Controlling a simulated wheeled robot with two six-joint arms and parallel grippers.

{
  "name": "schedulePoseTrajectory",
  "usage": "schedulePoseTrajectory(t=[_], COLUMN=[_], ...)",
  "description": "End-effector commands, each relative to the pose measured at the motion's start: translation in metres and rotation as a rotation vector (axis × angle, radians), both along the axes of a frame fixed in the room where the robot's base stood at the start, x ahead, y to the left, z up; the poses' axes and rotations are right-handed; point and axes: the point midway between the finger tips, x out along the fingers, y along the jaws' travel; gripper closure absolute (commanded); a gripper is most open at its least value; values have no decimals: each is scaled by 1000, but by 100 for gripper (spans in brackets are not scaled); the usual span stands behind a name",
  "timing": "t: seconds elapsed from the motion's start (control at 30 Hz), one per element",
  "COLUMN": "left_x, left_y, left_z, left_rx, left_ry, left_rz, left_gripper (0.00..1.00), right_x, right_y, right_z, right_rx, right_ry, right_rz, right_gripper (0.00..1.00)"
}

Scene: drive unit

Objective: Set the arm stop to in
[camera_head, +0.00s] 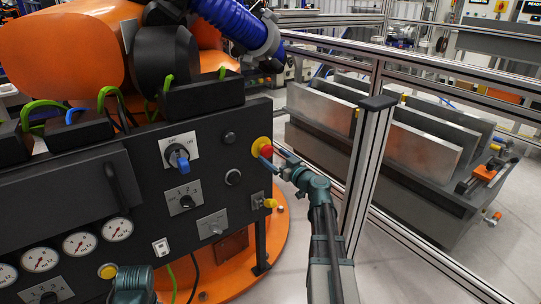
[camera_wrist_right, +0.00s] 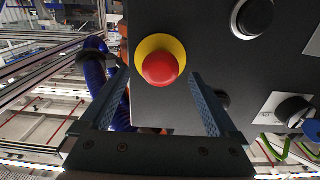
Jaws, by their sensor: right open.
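The arm stop looks to be the red mushroom button on a yellow ring (camera_head: 266,149) at the right edge of the black control panel (camera_head: 100,205). Its red head stands out from the ring. It also shows in the right wrist view (camera_wrist_right: 161,68). My right gripper (camera_head: 267,161) is in front of it. In the right wrist view the gripper (camera_wrist_right: 157,78) is open and empty, one finger on either side of the red head. My left gripper's fingers are not visible.
A blue-handled rotary switch (camera_head: 178,156), a numbered selector (camera_head: 184,199), gauges (camera_head: 119,229) and a yellow-bowed key (camera_head: 270,203) are on the panel. An aluminium fence post (camera_head: 369,160) stands right of my right arm. An orange robot (camera_head: 75,55) is behind the panel.

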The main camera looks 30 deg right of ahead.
Motion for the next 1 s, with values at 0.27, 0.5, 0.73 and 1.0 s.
schedulePoseTrajectory(t=[0.27, 0.5, 0.73, 1.0], left_x=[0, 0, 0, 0], left_y=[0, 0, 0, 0], left_z=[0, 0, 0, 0], left_rx=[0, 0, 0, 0], left_ry=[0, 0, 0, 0], left_rz=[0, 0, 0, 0], left_gripper=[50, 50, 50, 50], right_x=[-66, -101, -112, -112], right_y=[-2, -6, -8, -8], right_z=[0, 0, 0, 0], right_rx=[0, 0, 0, 0], right_ry=[0, 0, 0, 0], right_rz=[-2, 0, 2, 2], right_gripper=[5, 5, 5, 5])
